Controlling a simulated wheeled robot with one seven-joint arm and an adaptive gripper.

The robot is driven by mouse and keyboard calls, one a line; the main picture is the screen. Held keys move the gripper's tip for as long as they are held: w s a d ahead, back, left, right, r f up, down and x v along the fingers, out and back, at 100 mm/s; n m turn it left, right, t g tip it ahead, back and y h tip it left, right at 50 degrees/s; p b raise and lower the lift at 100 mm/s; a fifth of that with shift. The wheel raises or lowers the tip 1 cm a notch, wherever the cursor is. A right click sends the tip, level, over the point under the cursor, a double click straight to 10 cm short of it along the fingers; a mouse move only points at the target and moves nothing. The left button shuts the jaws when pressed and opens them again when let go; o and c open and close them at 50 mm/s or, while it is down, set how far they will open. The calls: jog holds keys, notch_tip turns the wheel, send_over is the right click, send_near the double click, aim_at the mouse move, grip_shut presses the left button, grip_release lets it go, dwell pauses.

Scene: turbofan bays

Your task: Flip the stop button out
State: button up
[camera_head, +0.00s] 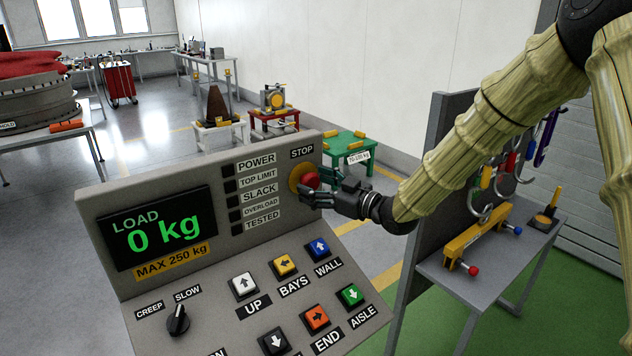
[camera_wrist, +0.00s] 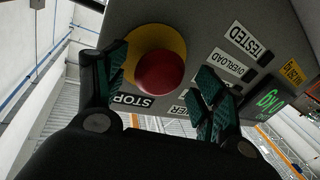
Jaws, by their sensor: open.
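The red stop button (camera_head: 310,181) sits on a yellow round plate (camera_head: 297,172) at the upper right of the grey control panel, under a STOP label. In the wrist view the red button (camera_wrist: 160,73) shows large between the fingers, with its yellow plate (camera_wrist: 153,43) behind it. My gripper (camera_head: 314,186) is at the button from the right, fingers spread on either side of it. The wrist view shows the gripper (camera_wrist: 160,88) open, with a gap between each finger and the red cap. Whether a fingertip touches the yellow plate I cannot tell.
The panel (camera_head: 110,205) has a load display (camera_head: 160,228) reading 0 kg, several arrow push buttons and a rotary knob (camera_head: 178,319). A stand with hanging hooks and a yellow beam (camera_head: 474,236) stands to the right. Small coloured tables are behind the panel.

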jog(key=shift+c, duration=0.3)
jog(key=c, duration=1.3)
jog(key=shift+s+d+f+b, duration=0.1)
jog(key=shift+s+d+b, duration=0.15)
jog(key=shift+b, duration=0.2)
jog(key=shift+c, duration=0.3)
jog(key=shift+s+d, duration=0.15)
jog(key=shift+s, duration=0.15)
jog(key=o, duration=1.2)
jog(key=shift+c, duration=0.2)
jog(key=shift+o, duration=1.3)
jog(key=shift+s+d, duration=0.15)
